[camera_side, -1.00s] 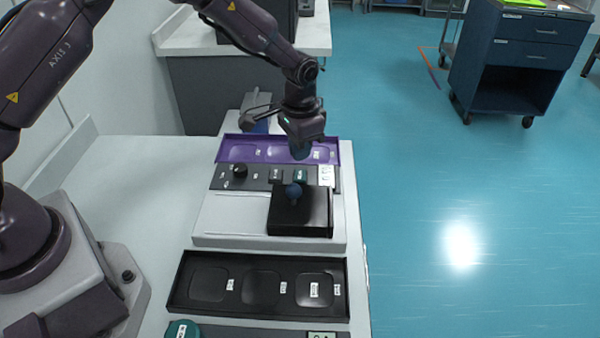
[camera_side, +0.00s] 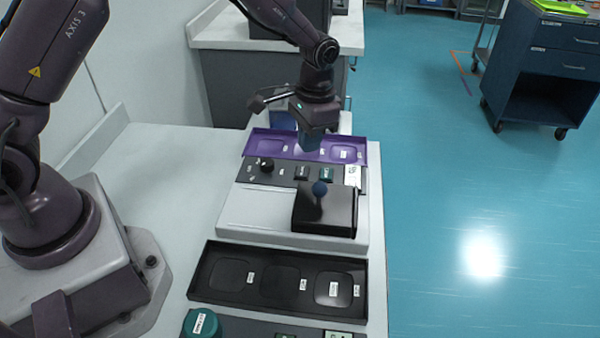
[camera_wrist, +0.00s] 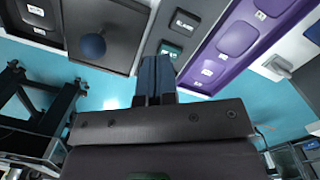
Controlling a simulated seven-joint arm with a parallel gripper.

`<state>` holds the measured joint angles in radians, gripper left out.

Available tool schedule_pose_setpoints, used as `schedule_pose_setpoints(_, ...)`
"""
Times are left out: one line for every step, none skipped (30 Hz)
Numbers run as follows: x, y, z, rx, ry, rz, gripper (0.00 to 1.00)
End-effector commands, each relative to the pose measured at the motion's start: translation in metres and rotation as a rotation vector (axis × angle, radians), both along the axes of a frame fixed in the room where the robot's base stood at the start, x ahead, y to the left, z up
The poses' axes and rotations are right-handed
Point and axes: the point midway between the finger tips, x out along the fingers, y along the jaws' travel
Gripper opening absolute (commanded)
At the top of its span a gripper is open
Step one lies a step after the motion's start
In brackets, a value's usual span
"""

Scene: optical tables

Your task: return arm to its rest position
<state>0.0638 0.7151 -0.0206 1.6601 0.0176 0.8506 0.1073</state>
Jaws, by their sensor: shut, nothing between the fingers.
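My gripper (camera_side: 311,140) hangs from my arm above the near side of the purple tray, at the back of the bench in the side view. In the wrist view its blue fingers (camera_wrist: 155,75) are together with nothing between them. Beneath it lies the purple tray (camera_side: 256,146), which also shows in the wrist view (camera_wrist: 224,42). Nearer the camera is a white device with a black box (camera_side: 325,212) that carries a round dark blue knob (camera_side: 320,188). The knob shows in the wrist view (camera_wrist: 93,46) too, apart from the fingers.
A control panel (camera_side: 285,172) with a black dial and buttons lies between tray and box. A black tray (camera_side: 225,293) with shallow recesses and a green round thing (camera_side: 201,323) are at the front. A blue cart (camera_side: 540,80) stands on the floor.

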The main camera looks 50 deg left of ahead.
Motion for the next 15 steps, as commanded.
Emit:
schedule_pose_setpoints(-0.011,0.003,0.018,0.001,-0.009,0.014,0.0)
schedule_pose_setpoints(-0.017,0.004,0.027,0.002,-0.014,0.022,0.0)
schedule_pose_setpoints(-0.027,0.006,0.04,0.002,-0.024,0.034,0.0)
schedule_pose_setpoints(-0.034,0.007,0.05,0.002,-0.032,0.043,0.0)
schedule_pose_setpoints(-0.041,0.008,0.06,0.002,-0.041,0.051,0.0)
schedule_pose_setpoints(-0.052,0.01,0.073,0.003,-0.054,0.062,0.0)
schedule_pose_setpoints(-0.06,0.012,0.083,0.002,-0.066,0.071,0.0)
schedule_pose_setpoints(-0.068,0.013,0.093,0.001,-0.079,0.079,0.0)
schedule_pose_setpoints(-0.079,0.015,0.105,0.0,-0.098,0.09,0.0)
schedule_pose_setpoints(-0.088,0.016,0.114,-0.001,-0.113,0.098,0.0)
schedule_pose_setpoints(-0.097,0.017,0.122,-0.003,-0.128,0.105,0.0)
schedule_pose_setpoints(-0.109,0.019,0.132,-0.004,-0.148,0.115,0.0)
schedule_pose_setpoints(-0.118,0.02,0.139,-0.006,-0.165,0.122,0.0)
schedule_pose_setpoints(-0.127,0.021,0.146,-0.007,-0.181,0.13,0.0)
schedule_pose_setpoints(-0.139,0.023,0.154,-0.01,-0.205,0.139,0.0)
